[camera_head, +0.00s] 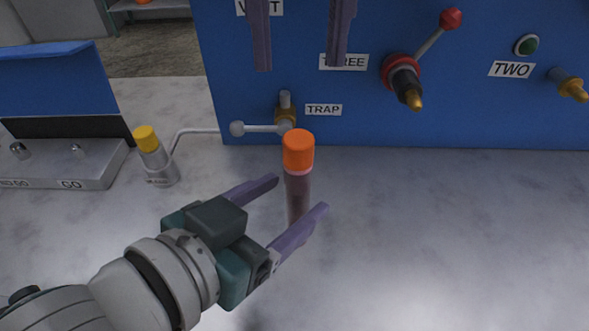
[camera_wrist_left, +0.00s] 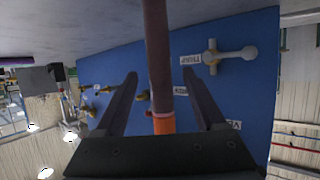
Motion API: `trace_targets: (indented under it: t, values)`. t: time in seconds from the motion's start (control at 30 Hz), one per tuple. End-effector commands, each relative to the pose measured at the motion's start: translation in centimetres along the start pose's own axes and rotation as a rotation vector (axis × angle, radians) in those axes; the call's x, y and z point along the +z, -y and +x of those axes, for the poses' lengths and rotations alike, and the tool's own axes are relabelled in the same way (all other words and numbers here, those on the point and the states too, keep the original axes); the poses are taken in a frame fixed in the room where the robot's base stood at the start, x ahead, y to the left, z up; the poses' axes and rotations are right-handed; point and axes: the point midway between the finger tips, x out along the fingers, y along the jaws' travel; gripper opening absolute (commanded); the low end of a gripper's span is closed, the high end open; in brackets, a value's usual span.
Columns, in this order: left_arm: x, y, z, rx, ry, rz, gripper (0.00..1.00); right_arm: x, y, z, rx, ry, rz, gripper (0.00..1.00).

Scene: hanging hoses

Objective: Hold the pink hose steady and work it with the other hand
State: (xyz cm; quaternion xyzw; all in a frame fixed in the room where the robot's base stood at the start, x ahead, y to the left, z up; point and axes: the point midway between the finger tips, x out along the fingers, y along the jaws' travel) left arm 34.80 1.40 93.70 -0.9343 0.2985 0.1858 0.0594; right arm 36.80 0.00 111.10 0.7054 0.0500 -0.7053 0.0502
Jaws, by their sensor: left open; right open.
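The pink hose (camera_head: 297,188), a dull pinkish-brown tube with an orange end (camera_head: 298,150), stands upright in front of the blue panel. My left gripper (camera_head: 297,194) is open, with one finger on each side of the hose. Its farther foot is partly hidden by a finger. In the left wrist view the hose (camera_wrist_left: 157,50) runs between the two spread fingers, with a gap on each side, and its orange end (camera_wrist_left: 163,126) is near the gripper body. My right gripper (camera_head: 300,67) is open and empty, fingers pointing down before the panel, above the orange end.
The blue panel (camera_head: 450,110) carries a red-knobbed lever (camera_head: 428,42), a brass nozzle (camera_head: 570,84) and a TRAP valve (camera_head: 286,110). A yellow-capped grey cylinder (camera_head: 155,160) and a GO tray (camera_head: 60,165) stand at left. The grey bench (camera_head: 450,230) is clear at right.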

Motion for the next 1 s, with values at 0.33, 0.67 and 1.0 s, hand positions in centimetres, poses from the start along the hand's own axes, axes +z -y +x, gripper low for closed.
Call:
trace_targets:
  t: [0.33, 0.67, 1.0]
  values:
    - [-0.1, 0.0, 2.7, 0.0, -0.001, -0.001, 0.72, 0.0, 0.0, 0.0, 0.0, 0.0, 0.0, 0.5]
    - [0.0, 0.0, 2.7, 0.0, 0.0, -0.001, 0.62, 0.0, 0.0, 0.0, 0.0, 0.0, 0.0, 0.5]
    - [0.0, 0.0, 2.7, -0.001, 0.0, 0.0, 0.23, 0.0, 0.0, 0.0, 0.0, 0.0, 0.0, 0.5]
